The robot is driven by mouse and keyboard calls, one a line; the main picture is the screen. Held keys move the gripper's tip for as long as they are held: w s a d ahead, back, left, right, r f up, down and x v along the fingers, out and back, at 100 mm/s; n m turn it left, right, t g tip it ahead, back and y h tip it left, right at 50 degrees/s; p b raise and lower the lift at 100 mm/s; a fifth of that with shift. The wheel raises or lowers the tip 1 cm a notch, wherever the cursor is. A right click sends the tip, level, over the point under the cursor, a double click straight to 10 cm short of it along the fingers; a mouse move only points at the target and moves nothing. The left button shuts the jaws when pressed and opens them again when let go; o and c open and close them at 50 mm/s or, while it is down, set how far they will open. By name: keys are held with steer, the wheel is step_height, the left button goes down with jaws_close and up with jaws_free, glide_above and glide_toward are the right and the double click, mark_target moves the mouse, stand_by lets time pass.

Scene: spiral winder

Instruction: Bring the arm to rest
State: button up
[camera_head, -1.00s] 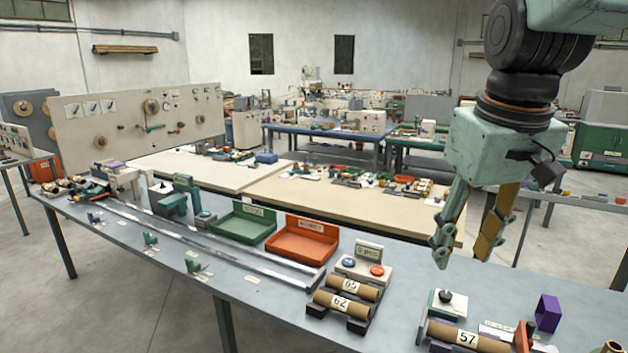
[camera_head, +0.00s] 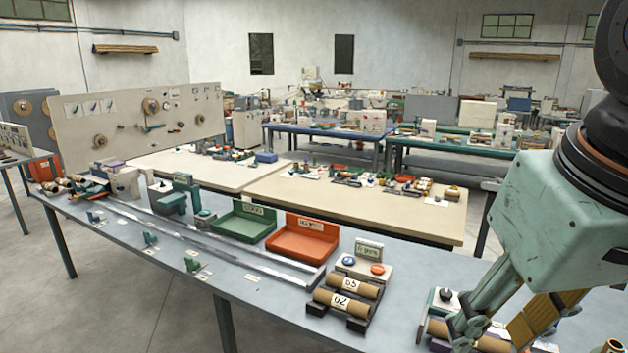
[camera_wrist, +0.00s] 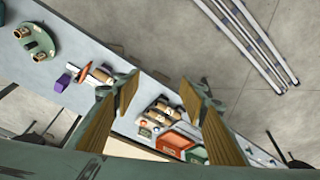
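My gripper (camera_head: 500,330) is at the lower right of the head view, above the right part of the long grey bench (camera_head: 265,312). Its two fingers stand apart with nothing between them. In the wrist view my gripper (camera_wrist: 163,95) also shows spread, empty fingers, with the bench and bare floor seen beyond the gap. My arm comes down from the upper right corner. The fingers hide part of the cardboard tube at the bench's right end, and I cannot tell how far above it they are.
Tubes 63 and 62 (camera_head: 341,300) lie in a dark cradle. Behind them are a button box (camera_head: 363,268), an orange tray (camera_head: 303,241) and a green tray (camera_head: 243,222). Long metal rails (camera_head: 215,245) run left. A purple block (camera_wrist: 62,83) and a round green stand (camera_wrist: 37,42) are near the bench's right end.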

steer(key=s, duration=0.1)
steer(key=s+f, duration=0.1)
steer(key=s, duration=0.3)
steer(key=shift+a+f, duration=0.3)
steer(key=shift+f, duration=0.1)
steer(key=shift+a, duration=0.1)
